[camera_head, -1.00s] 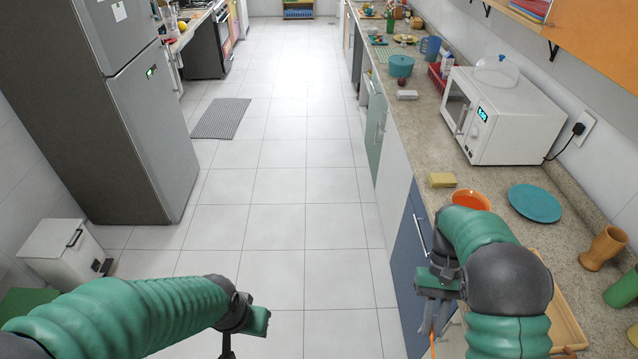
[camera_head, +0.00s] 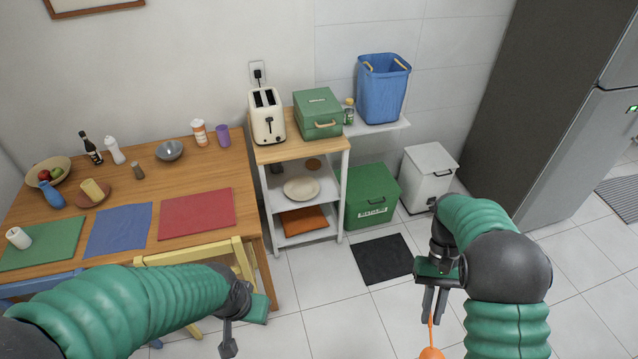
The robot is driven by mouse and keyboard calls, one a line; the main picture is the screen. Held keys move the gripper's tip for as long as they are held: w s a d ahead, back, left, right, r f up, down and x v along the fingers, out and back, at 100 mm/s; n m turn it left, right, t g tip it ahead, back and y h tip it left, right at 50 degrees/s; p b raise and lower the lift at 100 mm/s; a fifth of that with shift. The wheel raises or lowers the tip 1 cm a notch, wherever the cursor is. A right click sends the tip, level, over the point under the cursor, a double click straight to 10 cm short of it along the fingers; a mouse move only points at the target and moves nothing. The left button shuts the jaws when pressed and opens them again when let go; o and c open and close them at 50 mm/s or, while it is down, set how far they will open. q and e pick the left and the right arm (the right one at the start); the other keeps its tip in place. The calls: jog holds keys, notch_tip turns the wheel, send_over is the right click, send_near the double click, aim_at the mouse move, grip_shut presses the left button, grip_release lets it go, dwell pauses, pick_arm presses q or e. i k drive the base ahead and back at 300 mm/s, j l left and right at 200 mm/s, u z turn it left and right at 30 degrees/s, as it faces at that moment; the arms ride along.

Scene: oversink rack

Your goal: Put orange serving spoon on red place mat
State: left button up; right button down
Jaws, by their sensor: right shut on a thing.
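The red place mat (camera_head: 196,213) lies flat at the right end of the wooden table, beside a blue mat. My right gripper (camera_head: 434,312) is shut on the orange serving spoon (camera_head: 431,352), which hangs down over the floor and is cut off by the bottom edge of the view. The gripper is apart from the table, to its right and nearer to me. My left gripper (camera_head: 228,346) is at the bottom middle, in front of the table; its fingers are small and seen edge-on, so its opening is unclear.
The wooden table (camera_head: 140,180) also holds a blue mat (camera_head: 118,229), a green mat (camera_head: 42,243), a bowl and bottles. A yellow chair (camera_head: 195,256) stands at its front edge. A shelf cart (camera_head: 300,156), green box (camera_head: 370,194) and white bin (camera_head: 428,172) stand right of it.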

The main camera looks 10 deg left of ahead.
aim_at(195, 213)
jog(key=i+j+u, duration=0.15)
jog(key=j+u, duration=0.15)
jog(key=u, duration=0.15)
jog(key=i+j+u, duration=0.15)
jog(key=j+u, duration=0.25)
jog(key=i+j+u, duration=0.1)
jog(key=u, duration=0.35)
jog(key=i+u, duration=0.3)
jog(key=u, duration=0.15)
jog(key=i+j, duration=0.1)
jog(key=i, duration=0.9)
